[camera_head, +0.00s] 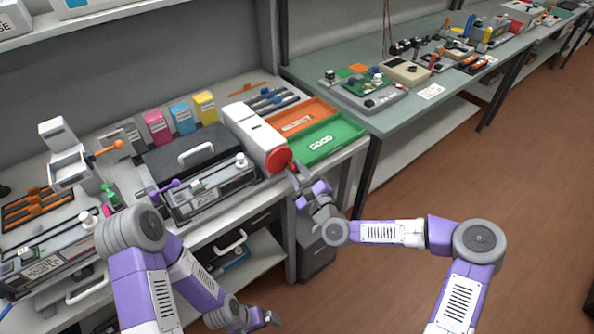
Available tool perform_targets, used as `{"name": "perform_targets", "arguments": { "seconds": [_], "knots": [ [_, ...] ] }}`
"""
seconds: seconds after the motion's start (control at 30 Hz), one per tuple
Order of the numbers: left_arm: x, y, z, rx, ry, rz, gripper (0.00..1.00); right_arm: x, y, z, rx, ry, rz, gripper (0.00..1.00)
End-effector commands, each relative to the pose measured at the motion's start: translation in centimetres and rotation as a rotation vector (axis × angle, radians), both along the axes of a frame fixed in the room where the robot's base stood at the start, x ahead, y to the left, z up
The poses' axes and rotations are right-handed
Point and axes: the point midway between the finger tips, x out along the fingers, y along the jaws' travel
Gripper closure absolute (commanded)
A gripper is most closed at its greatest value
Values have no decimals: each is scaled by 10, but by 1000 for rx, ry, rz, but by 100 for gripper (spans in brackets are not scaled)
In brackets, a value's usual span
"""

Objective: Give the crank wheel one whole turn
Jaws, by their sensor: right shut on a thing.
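The crank wheel (278,160) is a red disc on the right end of a white boxy machine (245,130) on the bench. My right gripper (295,171) is at the wheel's right side, shut on the wheel's handle. The handle itself is mostly hidden by the fingers. My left gripper (270,319) is low in front of the bench, well away from the wheel. It is too small and turned for me to tell how its fingers stand.
An orange tray (318,105) and a green tray (350,128) lie right of the machine. A black case (165,160) and pink, blue and yellow cartridges (204,108) stand to its left. A green-topped bench (410,110) is at the back right. The floor at right is clear.

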Motion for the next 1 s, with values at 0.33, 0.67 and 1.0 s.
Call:
{"name": "perform_targets", "arguments": {
  "seconds": [0.33, 0.67, 1.0],
  "knots": [
    [0, 0, 0, 0, 0, 0, 0, 0, 0, 0, 1, 1, 1, 100],
    [0, 0, 0, 0, 0, 0, 0, 0, 0, 0, 1, 0, 0, 49],
    [0, 0, 4, 0, 0, 0, 0, -19, -11, -3, 1, 4, 1, 49]
  ]
}}
